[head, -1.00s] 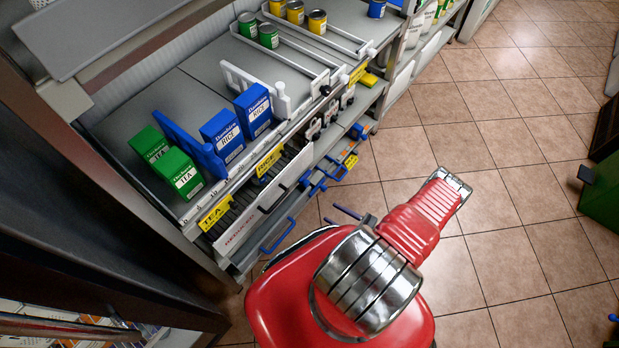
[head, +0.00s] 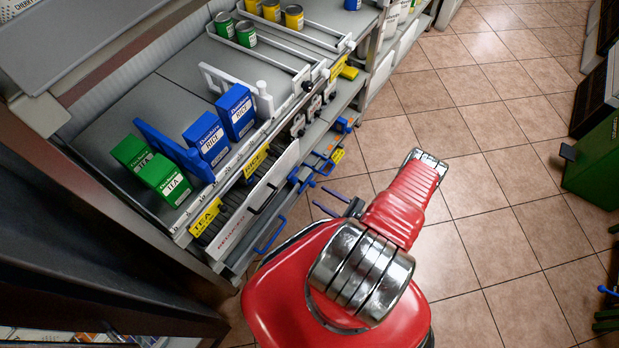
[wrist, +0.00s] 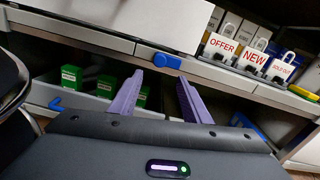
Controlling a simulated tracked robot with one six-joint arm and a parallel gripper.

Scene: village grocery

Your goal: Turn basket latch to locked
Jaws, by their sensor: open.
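My gripper (wrist: 160,76) is open and empty, with two purple fingers pointing at the shelf front. In the head view its fingers (head: 320,198) show small, just right of the lower shelf front and apart from it. In the wrist view a rounded blue piece (wrist: 168,61) sits on a grey rail, beyond the fingertips and between them in the picture. I cannot tell for sure whether it is the basket latch, or which way it is turned. Several blue handles show along the lower shelf front, one (head: 270,236) at the near end and another (head: 302,180) farther along.
The shelf holds green tea boxes (head: 165,180), blue rice boxes (head: 206,138) and several cans (head: 246,33). Tags with padlock shapes (wrist: 253,60) hang on the right in the wrist view. A green bin (head: 597,168) stands at right. The tiled floor (head: 480,110) between is clear.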

